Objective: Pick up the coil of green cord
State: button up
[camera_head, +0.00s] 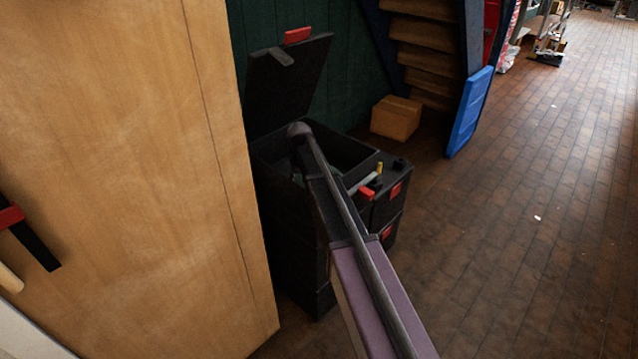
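I cannot make out a coil of green cord. A black tool box (345,152) stands open on a black stack, with its lid (290,85) raised and a red latch on top. My arm reaches from the lower right across the box's front edge, and its far end is over the left part of the opening. My gripper does not show; the arm and the box walls hide that area. Much of the inside of the box is dark and hidden by my arm.
A tall wooden panel (130,170) stands close on the left. Tools with red and yellow parts (370,186) lie right of the opening. A cardboard box (396,118) and a blue panel (468,112) stand behind, near wooden steps (425,50). The brick floor (540,210) at right is mostly clear.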

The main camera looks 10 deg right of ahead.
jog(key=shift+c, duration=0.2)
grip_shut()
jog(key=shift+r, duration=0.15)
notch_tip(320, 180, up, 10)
jog(key=p, duration=1)
dwell(0.8)
